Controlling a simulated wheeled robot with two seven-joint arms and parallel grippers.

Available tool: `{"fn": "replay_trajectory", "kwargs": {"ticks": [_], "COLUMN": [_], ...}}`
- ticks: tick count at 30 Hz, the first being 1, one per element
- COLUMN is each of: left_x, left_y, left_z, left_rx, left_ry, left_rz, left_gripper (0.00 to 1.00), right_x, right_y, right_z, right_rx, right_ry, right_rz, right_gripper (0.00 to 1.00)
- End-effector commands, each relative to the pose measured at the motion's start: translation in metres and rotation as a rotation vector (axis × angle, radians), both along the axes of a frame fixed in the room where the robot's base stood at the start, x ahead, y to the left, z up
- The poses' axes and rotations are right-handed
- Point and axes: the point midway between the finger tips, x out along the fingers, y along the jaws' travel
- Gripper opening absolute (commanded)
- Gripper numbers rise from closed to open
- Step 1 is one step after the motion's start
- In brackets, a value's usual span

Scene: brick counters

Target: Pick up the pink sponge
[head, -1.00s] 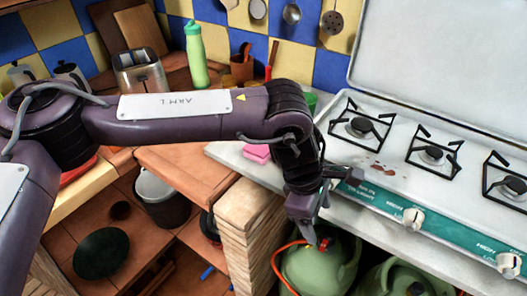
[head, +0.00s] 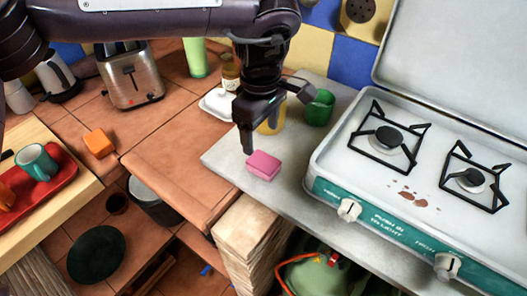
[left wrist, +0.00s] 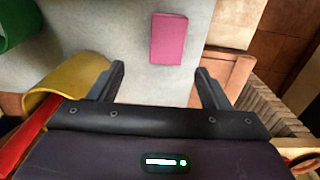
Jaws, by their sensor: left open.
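The pink sponge (head: 263,166) lies on the grey counter slab (head: 228,160), left of the stove, in the head view. In the left wrist view the sponge (left wrist: 168,40) lies beyond the fingertips, a little right of the middle between them. My left gripper (head: 262,122) points down just behind the sponge. It is open and empty, with both fingers (left wrist: 160,82) apart in the left wrist view. Nothing touches the sponge. My right gripper is not in view.
A yellow cup (head: 272,121) stands close behind my left gripper, with a green cup (head: 319,107) to its right. The stove (head: 350,180) is right of the sponge. A white dish (head: 216,104) and a bottle (head: 231,73) stand behind. The slab's front left part is clear.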

Motion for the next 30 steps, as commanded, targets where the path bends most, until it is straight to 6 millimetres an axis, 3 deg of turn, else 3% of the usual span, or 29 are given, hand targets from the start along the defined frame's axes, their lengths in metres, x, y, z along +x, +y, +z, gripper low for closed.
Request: {"fn": "replay_trajectory", "kwargs": {"ticks": [6, 9, 15, 23, 30], "left_x": [-0.003, -0.006, -0.006, -0.006, -0.006], "left_y": [0.0, 0.001, 0.001, 0.001, 0.001], "left_z": [-0.026, -0.04, -0.066, -0.069, -0.069], "left_rx": [-0.001, 0.0, 0.0, -0.001, -0.001], "left_ry": [0.004, 0.006, 0.003, 0.001, 0.001], "left_rz": [-0.001, -0.001, 0.001, 0.001, 0.0], "left_gripper": [0.71, 0.71, 0.71, 0.71, 0.42], "right_x": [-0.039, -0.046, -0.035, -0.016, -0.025], "right_y": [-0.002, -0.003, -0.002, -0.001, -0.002], "right_z": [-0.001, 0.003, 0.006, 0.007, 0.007], "right_rx": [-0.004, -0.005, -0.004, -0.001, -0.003], "right_ry": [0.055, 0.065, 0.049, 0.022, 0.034], "right_rz": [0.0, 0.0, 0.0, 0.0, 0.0], "right_gripper": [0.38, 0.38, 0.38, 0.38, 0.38]}}
